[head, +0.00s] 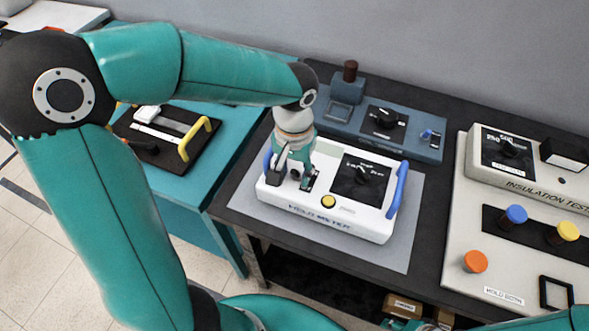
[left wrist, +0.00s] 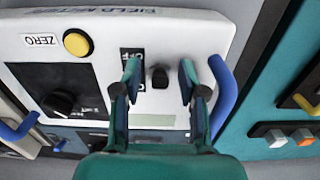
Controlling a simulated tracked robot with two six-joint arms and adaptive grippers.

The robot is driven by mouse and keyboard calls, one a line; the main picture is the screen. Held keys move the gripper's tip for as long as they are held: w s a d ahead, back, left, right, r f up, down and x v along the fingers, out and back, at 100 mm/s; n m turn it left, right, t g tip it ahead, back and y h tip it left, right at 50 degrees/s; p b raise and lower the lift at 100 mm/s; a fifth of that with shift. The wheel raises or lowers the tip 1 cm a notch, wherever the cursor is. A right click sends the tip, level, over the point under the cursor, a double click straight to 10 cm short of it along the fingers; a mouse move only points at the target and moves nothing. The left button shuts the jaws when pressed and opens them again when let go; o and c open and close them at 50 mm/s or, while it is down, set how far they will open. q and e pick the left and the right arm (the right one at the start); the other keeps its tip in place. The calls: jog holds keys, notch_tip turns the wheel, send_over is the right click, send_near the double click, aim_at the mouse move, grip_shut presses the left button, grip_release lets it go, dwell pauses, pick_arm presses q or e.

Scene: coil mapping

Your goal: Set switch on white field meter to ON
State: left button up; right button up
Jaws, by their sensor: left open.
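The white field meter (head: 318,215) sits on a grey mat on the dark table in the head view; in the left wrist view its white panel (left wrist: 185,40) fills the middle. The switch, a small dark knob (left wrist: 159,76), stands beside a black label that reads OFF at one end; the other end is partly hidden by a finger. My left gripper (head: 294,174) is over the left part of the meter, pointing down. In the left wrist view the gripper (left wrist: 160,76) is open, one finger on each side of the switch, with gaps. I cannot tell the switch's setting.
The meter has a yellow ZERO button (head: 328,201), a black dial (head: 362,176) and blue side handles (head: 398,188). A blue-grey device (head: 428,148) stands behind it. An insulation tester (head: 455,215) is to the right. A teal bench (head: 180,200) is left.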

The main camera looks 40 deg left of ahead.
aim_at(300, 169)
pick_arm(q)
grip_shut()
jog(key=shift+w+r+g+p, duration=0.1)
jog(key=shift+r+g+p, duration=0.15)
jog(key=shift+p, duration=0.5)
jog(key=g+p, duration=0.1)
jog(key=p, duration=0.1)
jog(key=w+g+h+p, duration=0.1)
jog(key=g+p, duration=0.1)
jog(key=p, duration=0.1)
jog(key=g+p, duration=0.2)
jog(key=p, duration=0.1)
jog(key=shift+w+a+r, duration=0.1)
jog(key=shift+w+a, duration=0.15)
jog(key=shift+w, duration=0.15)
jog(key=shift+w+a+f+g+h+p, duration=0.15)
jog(key=shift+g+h+p, duration=0.2)
jog(key=shift+g, duration=0.3)
jog(key=shift+w+d+f+g+h+p, duration=0.1)
jog(key=shift+w+f+g+h+p, duration=0.05)
jog(key=shift+g+p, duration=0.4)
jog(key=shift+w+a+f+g, duration=0.15)
jog(key=shift+w+g, duration=0.1)
jog(key=shift+g, duration=0.7)
